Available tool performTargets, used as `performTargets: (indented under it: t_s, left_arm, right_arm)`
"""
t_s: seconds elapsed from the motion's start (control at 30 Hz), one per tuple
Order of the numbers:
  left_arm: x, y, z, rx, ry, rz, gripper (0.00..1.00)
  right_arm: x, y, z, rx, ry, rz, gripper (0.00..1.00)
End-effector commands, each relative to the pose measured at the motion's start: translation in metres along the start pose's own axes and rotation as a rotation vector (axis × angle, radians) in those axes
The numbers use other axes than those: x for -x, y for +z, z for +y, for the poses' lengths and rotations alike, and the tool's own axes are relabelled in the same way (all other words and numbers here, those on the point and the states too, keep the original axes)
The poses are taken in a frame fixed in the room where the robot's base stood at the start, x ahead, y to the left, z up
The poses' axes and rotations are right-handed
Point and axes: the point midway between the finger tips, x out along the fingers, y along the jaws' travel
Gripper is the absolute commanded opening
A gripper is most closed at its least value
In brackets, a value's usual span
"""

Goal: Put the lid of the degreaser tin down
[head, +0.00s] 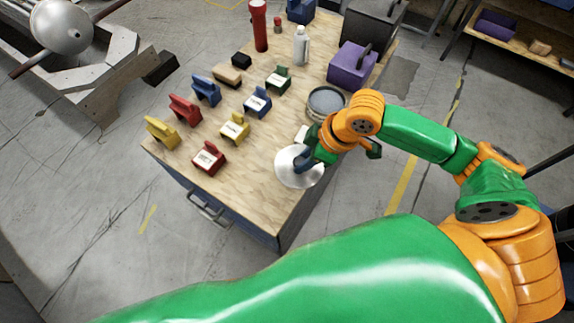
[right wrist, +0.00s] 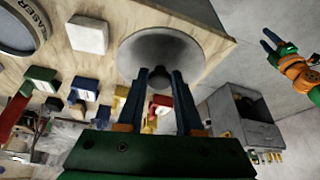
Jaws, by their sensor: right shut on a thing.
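The lid (head: 291,176) is a pale grey disc over the near right part of the bench top, close to the edge. My right gripper (head: 306,163) is shut on its dark knob (right wrist: 160,79); the wrist view shows the disc (right wrist: 160,45) beyond the fingers. I cannot tell whether the lid touches the wood. The degreaser tin (head: 326,101) stands open behind it, with a grey surface inside; part of its lettered rim shows in the wrist view (right wrist: 20,28). My left gripper (right wrist: 268,42) shows only in the wrist view, at the right, small, empty, its fingers apart.
A small white block (head: 301,133) lies between lid and tin. Several coloured label holders (head: 209,158) stand left of the lid. A purple box (head: 352,65), a grey bottle (head: 301,46) and a red torch (head: 259,27) are farther back. Bare wood (head: 245,190) lies at the near left.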

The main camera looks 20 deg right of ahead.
Motion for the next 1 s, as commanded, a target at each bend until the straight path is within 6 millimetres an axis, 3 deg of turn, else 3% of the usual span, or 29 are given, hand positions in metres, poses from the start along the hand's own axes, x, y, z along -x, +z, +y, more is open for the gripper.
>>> performTargets:
  t_s: [0.1, 0.3, 0.4, 0.5, 0.8, 0.83, 0.93, 1.0]
  left_arm:
    - [-0.006, 0.001, 0.0, -0.001, -0.001, 0.0, 0.5]
    - [-0.011, 0.001, -0.002, -0.001, -0.003, 0.0, 0.5]
    - [-0.009, 0.001, -0.002, -0.001, -0.003, 0.0, 0.5]
    - [-0.009, 0.001, -0.002, -0.001, -0.003, 0.001, 0.5]
    - [-0.011, 0.001, -0.003, -0.001, -0.005, 0.001, 0.5]
    - [-0.011, 0.0, -0.003, -0.001, -0.005, 0.002, 0.5]
    - [-0.01, 0.0, -0.003, -0.001, -0.005, 0.002, 0.5]
    - [-0.01, 0.0, -0.003, -0.001, -0.005, 0.002, 0.5]
  right_arm:
    - [-0.038, -0.01, 0.01, -0.004, -0.004, 0.001, 0.0]
    - [-0.073, -0.018, 0.021, -0.001, -0.002, 0.0, 0.0]
    - [-0.091, -0.011, 0.021, -0.001, -0.002, -0.004, 0.0]
    - [-0.1, -0.007, 0.021, 0.001, 0.0, -0.001, 0.0]
    - [-0.103, -0.006, 0.022, 0.001, 0.001, 0.0, 0.0]
    - [-0.103, -0.005, 0.022, 0.0, 0.001, -0.001, 0.38]
    - [-0.103, -0.006, 0.022, 0.0, 0.001, 0.0, 0.65]
    - [-0.103, -0.006, 0.022, 0.0, 0.001, 0.0, 0.65]
